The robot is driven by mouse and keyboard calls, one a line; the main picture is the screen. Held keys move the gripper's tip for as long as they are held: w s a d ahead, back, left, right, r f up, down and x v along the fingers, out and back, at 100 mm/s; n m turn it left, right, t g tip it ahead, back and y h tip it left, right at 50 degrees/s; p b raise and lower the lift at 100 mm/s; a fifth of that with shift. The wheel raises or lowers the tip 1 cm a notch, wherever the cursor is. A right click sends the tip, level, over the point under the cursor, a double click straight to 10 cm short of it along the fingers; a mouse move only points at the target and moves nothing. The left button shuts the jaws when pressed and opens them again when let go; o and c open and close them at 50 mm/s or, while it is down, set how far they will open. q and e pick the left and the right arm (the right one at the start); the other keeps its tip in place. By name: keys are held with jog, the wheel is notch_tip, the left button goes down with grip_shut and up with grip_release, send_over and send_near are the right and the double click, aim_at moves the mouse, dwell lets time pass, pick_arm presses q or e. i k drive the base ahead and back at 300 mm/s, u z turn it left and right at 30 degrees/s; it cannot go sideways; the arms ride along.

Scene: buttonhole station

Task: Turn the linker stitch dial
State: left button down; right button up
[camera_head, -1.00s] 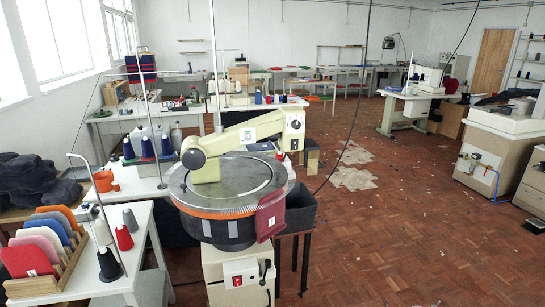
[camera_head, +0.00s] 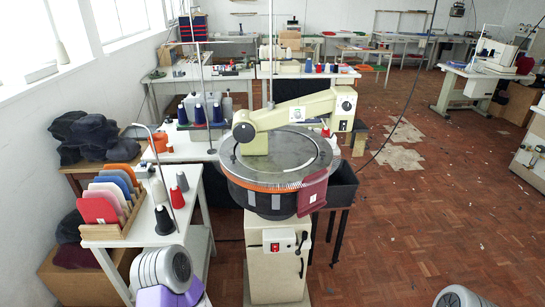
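The linker machine (camera_head: 279,205) stands in the middle of the view on a cream pedestal. Its round dark bed (camera_head: 240,170) has an orange band below the rim. A cream arm (camera_head: 285,118) reaches over the bed. A small dark round knob (camera_head: 347,106) sits on the right end of this arm and looks like the stitch dial; its marks are too small to read. Parts of my arms show at the bottom left and bottom right edges. Neither gripper is in view.
A maroon knitted piece (camera_head: 313,192) hangs at the bed's front right. A dark bin (camera_head: 341,187) stands right behind it. A white side table (camera_head: 152,212) with coloured panels and yarn cones is at the left. The wooden floor (camera_head: 430,230) at the right is mostly clear.

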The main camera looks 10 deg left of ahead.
aim_at(346, 106)
jog(key=u, duration=1.3)
jog(key=i, duration=0.8)
jog(key=z, duration=0.95)
